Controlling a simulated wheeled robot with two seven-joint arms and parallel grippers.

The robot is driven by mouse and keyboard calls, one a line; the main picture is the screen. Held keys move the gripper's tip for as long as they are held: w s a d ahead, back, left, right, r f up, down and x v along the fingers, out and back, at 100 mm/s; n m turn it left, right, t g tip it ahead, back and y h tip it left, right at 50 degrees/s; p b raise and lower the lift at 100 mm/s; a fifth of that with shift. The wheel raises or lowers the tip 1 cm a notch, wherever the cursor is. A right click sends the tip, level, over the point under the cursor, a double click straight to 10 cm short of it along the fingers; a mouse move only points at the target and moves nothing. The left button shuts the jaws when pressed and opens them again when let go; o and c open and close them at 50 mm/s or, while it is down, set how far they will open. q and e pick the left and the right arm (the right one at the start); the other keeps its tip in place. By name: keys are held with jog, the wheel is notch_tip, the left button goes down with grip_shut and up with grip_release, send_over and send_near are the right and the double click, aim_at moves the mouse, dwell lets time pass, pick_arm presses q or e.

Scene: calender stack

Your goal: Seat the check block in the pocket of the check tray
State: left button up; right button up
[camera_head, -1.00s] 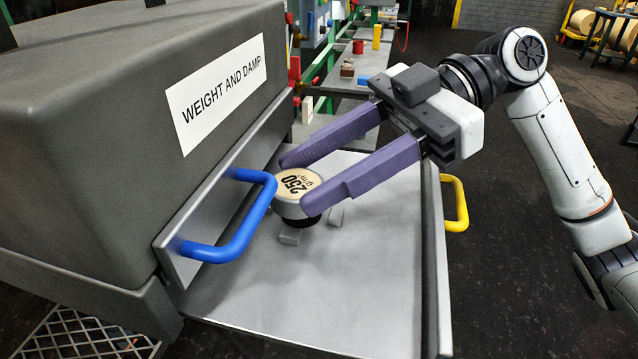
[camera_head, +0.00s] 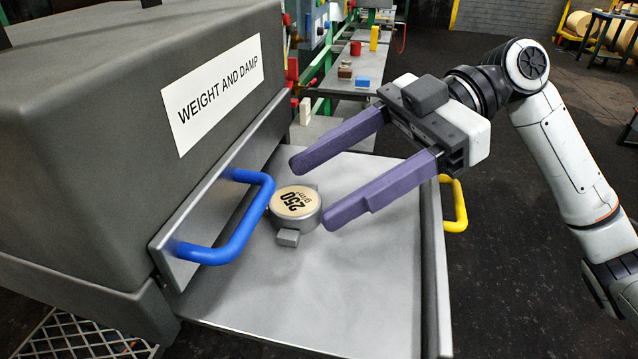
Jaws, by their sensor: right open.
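The check block (camera_head: 296,204) is a round grey puck with a cream top marked 250. It sits on the grey metal check tray (camera_head: 345,285), close to the blue handle, among small grey raised blocks (camera_head: 288,238). It looks level and low; the pocket itself is hidden beneath it. My right gripper (camera_head: 308,194) has long purple fingers, open and empty. Its fingertips are above and to the right of the block, apart from it. My left gripper does not show.
A grey housing labelled WEIGHT AND DAMP (camera_head: 212,95) stands at the left. A blue handle (camera_head: 235,225) juts over the tray's left side. A yellow handle (camera_head: 455,205) is at its right edge. A bench with small coloured blocks (camera_head: 362,83) lies behind. The tray's front is clear.

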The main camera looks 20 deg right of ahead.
jog(key=b+v, duration=0.1)
jog(key=v, duration=0.9)
jog(key=shift+d, duration=0.1)
